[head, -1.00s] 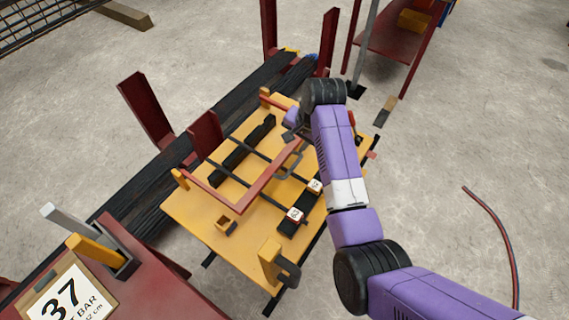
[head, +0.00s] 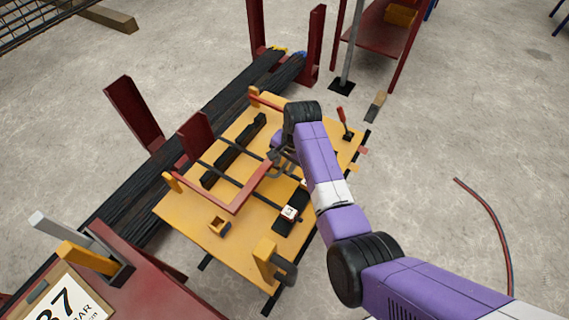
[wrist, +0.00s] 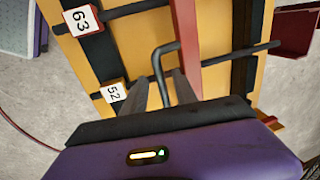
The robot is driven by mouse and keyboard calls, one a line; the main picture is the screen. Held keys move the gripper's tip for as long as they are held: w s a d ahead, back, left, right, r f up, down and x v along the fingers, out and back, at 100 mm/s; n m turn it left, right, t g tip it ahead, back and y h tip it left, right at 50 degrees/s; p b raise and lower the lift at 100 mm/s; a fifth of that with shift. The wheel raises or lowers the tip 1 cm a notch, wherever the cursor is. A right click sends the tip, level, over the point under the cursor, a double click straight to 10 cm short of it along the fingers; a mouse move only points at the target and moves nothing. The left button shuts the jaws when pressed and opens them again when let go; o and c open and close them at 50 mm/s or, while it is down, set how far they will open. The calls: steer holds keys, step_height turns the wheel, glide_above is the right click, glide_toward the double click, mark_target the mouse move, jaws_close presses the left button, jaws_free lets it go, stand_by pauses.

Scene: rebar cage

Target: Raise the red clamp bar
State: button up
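The red clamp bar (head: 250,188) is a red frame lying low across the yellow table (head: 185,222), over dark rods. In the wrist view one red bar (wrist: 186,45) runs down the middle. A dark grey bent handle (wrist: 160,62) sticks out from its side. My gripper (wrist: 161,78) is open, with one finger on each side of the handle's leg and a gap showing. In the head view my gripper (head: 279,152) is at the bar's right side, and my wrist hides part of the handle.
A red lever (head: 343,120) stands at the table's far right. Dark red posts (head: 135,112) and a black beam (head: 150,195) border the left. Floor at right is mostly clear.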

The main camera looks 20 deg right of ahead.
jaws_close()
stand_by(1.4)
